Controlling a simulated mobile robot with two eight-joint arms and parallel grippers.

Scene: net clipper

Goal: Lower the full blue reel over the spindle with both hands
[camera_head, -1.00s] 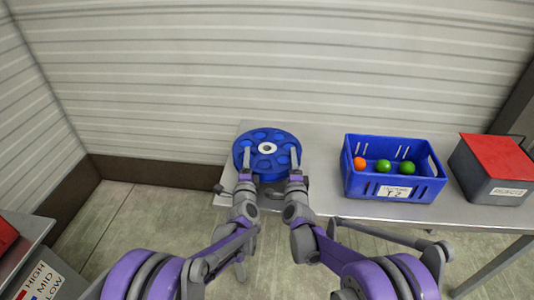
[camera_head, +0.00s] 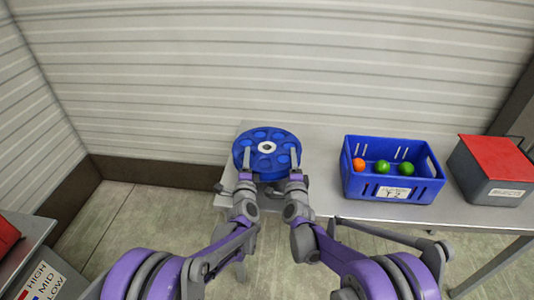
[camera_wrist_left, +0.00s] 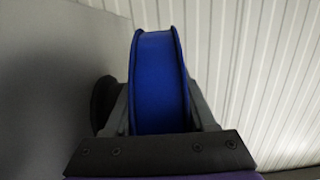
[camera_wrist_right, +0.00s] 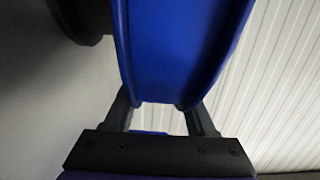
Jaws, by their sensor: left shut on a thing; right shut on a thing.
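The blue reel (camera_head: 267,135), a wheel with round holes and a pale hub (camera_head: 267,147), is at the left end of the table, face up. My left gripper (camera_head: 246,158) is shut on its near left rim; my right gripper (camera_head: 294,157) is shut on its near right rim. The left wrist view shows the reel's blue edge (camera_wrist_left: 158,75) between the fingers, and the right wrist view shows it too (camera_wrist_right: 180,50). A dark round part (camera_wrist_left: 102,100) shows beside the reel. The spindle is not clearly visible; I cannot tell whether it is in the hub.
A blue crate (camera_head: 420,191) with an orange ball (camera_head: 359,164) and two green balls (camera_head: 383,167) stands right of the reel. A grey box with a red top (camera_head: 495,158) is further right. The steel table (camera_head: 320,165) is bare between reel and crate. A ribbed wall rises behind.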

